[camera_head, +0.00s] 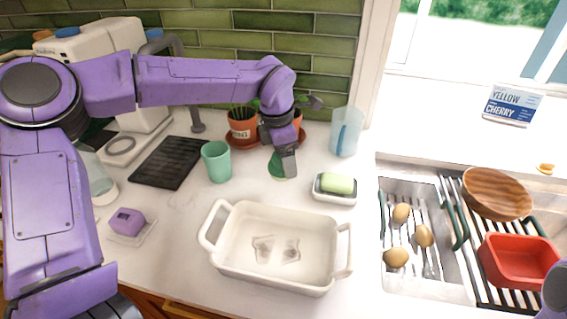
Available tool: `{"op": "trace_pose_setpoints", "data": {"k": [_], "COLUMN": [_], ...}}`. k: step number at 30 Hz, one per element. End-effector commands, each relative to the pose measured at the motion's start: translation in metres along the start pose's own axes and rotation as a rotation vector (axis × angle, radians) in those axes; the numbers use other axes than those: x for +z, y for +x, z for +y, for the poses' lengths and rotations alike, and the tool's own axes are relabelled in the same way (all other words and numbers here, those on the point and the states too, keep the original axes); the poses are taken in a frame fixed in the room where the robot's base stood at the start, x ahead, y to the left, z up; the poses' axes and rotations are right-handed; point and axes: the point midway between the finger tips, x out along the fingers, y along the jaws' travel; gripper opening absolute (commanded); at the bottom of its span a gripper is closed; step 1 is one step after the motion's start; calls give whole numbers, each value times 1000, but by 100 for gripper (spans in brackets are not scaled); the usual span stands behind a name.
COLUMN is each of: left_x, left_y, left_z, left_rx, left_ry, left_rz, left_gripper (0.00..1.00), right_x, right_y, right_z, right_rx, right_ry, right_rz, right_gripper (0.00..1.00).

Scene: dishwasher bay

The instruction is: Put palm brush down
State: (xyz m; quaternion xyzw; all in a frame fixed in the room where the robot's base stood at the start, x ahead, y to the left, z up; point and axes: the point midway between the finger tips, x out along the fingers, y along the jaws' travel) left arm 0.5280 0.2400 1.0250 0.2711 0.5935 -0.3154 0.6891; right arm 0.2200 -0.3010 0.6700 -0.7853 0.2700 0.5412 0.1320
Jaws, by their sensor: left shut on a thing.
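My left gripper (286,166) reaches in from the left and points down over the counter, behind the white dish. It is shut on a small green thing, which I take to be the palm brush (276,168). The gripper hides part of the brush, and its bristles do not show. The brush is at or just above the counter top; I cannot tell whether it touches. Only a purple piece of my right arm shows at the lower right edge; my right gripper is out of view.
A white two-handled dish (230,262) stands in front. A green cup (216,161), potted plants (243,131), a clear pitcher (346,132) and a soap dish (335,198) with green soap surround the gripper. The sink rack at right holds a wooden bowl (497,193) and red tub (518,262).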

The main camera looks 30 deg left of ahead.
Motion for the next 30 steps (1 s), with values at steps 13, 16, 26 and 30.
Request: {"op": "trace_pose_setpoints", "data": {"k": [13,16,26,30], "left_x": [-9,-9,-10,-10], "left_y": [58,60,63,62], "left_z": [25,25,25,25], "left_rx": [1,2,1,1], "left_ry": [2,2,2,2], "left_rz": [-1,-2,-2,-2], "left_gripper": [48,48,92,98], "right_x": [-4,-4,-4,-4], "right_y": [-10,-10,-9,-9], "right_z": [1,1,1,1], "right_rx": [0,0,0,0], "right_ry": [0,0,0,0], "right_rz": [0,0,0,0], "right_gripper": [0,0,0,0]}}
